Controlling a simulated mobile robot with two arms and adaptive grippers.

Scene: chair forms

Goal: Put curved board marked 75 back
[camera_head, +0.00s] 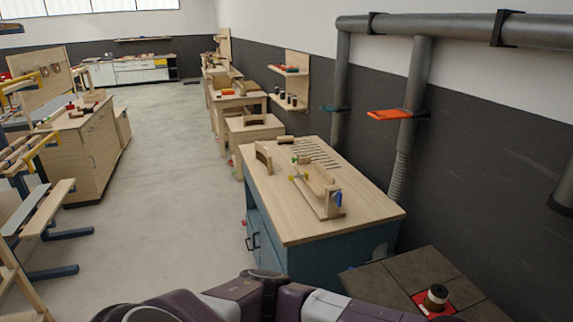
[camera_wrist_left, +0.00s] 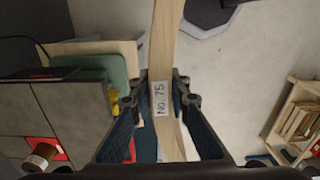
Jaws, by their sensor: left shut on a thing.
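In the left wrist view a pale wooden curved board (camera_wrist_left: 167,45) with a label reading No. 75 runs through the middle of the picture. My left gripper (camera_wrist_left: 161,100) is shut on it, with one finger on each side of the label. The head view does not clearly show this board or the gripper. My right gripper is in neither view.
A grey tiled table (camera_head: 405,275) with a spool on a red patch (camera_head: 436,298) stands at the lower right. Ducts (camera_head: 415,80) run along the right wall. More benches (camera_head: 255,130) line the wall behind. The floor (camera_head: 180,200) to the left of the workbench is clear.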

